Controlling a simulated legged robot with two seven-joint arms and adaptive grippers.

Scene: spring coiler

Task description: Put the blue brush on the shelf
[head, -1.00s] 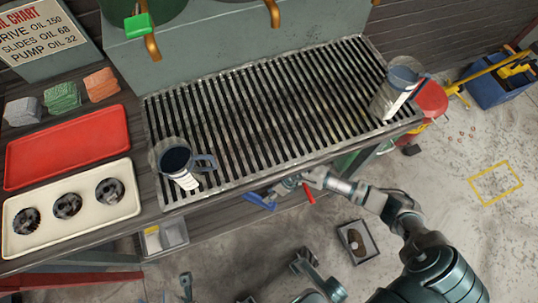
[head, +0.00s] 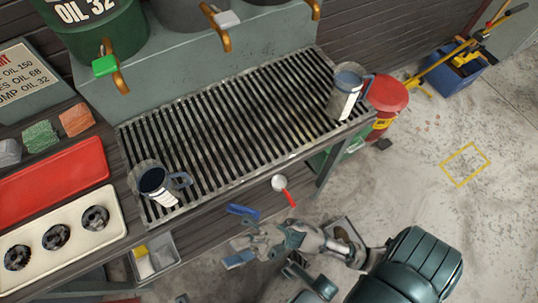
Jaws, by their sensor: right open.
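The blue brush (head: 243,210) lies at the front side of the workbench, just below the grated top, apparently on the lower wooden shelf (head: 205,226). Its underside and exact support are hard to make out. My right gripper (head: 238,251) is in front of and below the brush in the picture, open, with a visible gap to the brush. A pale blue-grey patch at its tip seems to be a finger pad. My left gripper cannot be made out in this view.
A round white tool with a red handle (head: 285,190) lies right of the brush. Mugs stand on the metal grate (head: 240,120) above. A grey bin (head: 155,258) is at the left. A red can (head: 386,95) stands right of the bench.

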